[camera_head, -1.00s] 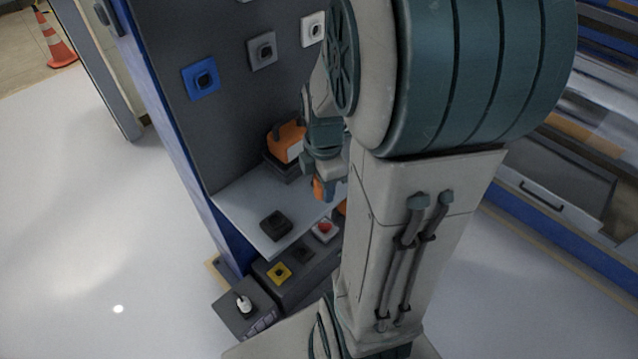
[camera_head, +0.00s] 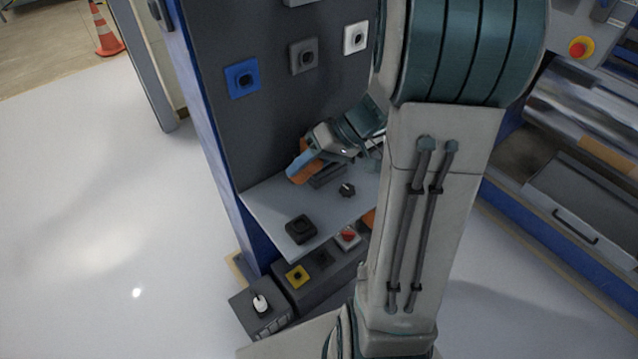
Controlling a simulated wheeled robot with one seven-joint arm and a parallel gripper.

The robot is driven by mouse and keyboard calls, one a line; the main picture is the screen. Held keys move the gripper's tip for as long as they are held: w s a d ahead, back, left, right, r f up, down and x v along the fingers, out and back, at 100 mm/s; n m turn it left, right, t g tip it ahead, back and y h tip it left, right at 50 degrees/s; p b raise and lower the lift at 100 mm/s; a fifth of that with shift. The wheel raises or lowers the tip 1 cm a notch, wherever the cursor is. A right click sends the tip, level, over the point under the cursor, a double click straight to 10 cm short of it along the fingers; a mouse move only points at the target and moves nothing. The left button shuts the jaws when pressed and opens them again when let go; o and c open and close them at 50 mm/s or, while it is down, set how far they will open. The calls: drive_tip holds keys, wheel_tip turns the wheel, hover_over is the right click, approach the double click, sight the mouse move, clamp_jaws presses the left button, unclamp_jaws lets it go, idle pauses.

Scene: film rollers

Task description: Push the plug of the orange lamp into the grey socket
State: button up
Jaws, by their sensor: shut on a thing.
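The grey socket (camera_head: 303,56) is on the dark upright panel, between the blue socket (camera_head: 242,78) and the white socket (camera_head: 355,38). The orange lamp stands on the shelf against the panel. My gripper covers most of it, and its dark base (camera_head: 328,178) shows below. My gripper (camera_head: 300,168) is in front of the lamp, well below the grey socket, with its blue and orange tips pointing down-left. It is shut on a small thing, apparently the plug. The plug's outline and its cord cannot be made out.
The grey shelf (camera_head: 270,205) holds a black square block (camera_head: 300,229) and a small dark knob (camera_head: 346,190). Below are a box with a yellow button (camera_head: 297,276), a red button (camera_head: 347,236) and a white-tipped switch (camera_head: 260,304). My arm hides the right side.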

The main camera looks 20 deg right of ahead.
drive_tip(key=w+d+r+m+t+h, duration=0.4)
drive_tip(key=w+d+r+m+t, duration=0.75)
drive_tip(key=t, duration=0.35)
drive_tip(key=shift+m, duration=0.55)
drive_tip(key=shift+d+x, duration=0.15)
drive_tip(key=shift+x, duration=1.25)
drive_tip(key=shift+d+x, duration=0.2)
drive_tip(key=shift+x, duration=1.2)
drive_tip(key=shift+w+f, duration=0.1)
drive_tip(key=shift+b, duration=2.25)
drive_tip(key=shift+w+a+b, duration=0.1)
drive_tip(key=shift+w+b, duration=0.2)
drive_tip(key=shift+w, duration=0.3)
drive_tip(key=o, duration=1.2)
drive_tip(key=shift+c, duration=0.2)
